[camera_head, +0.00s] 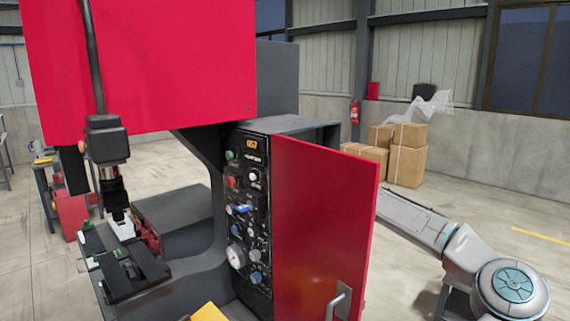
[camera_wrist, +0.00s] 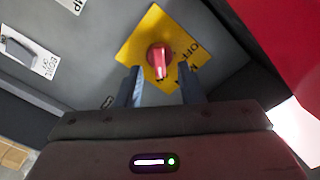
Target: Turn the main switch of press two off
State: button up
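The main switch is a red rotary knob (camera_wrist: 159,56) on a yellow plate (camera_wrist: 138,44) in the wrist view. "OFF" lettering shows on the plate to the right of the knob. My gripper (camera_wrist: 160,71) is open, one finger to each side of the knob's lower end, with gaps visible on both sides. I cannot tell whether the fingertips reach the knob's depth. In the head view the press (camera_head: 140,65) has a red body and a dark control panel (camera_head: 247,205). The switch and my gripper are hidden there; my arm passes behind the open red door.
The red door (camera_head: 315,230) stands open beside the panel. In the wrist view a white label (camera_wrist: 30,60) with a dark lever is at the left, and a red surface (camera_wrist: 285,40) is at the right. Cardboard boxes (camera_head: 407,160) stand at the far wall.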

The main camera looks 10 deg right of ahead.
jog(key=p+x, duration=0.1)
jog(key=x, duration=0.1)
jog(key=shift+w+a, duration=0.2)
jog(key=shift+w, duration=0.15)
grip_shut()
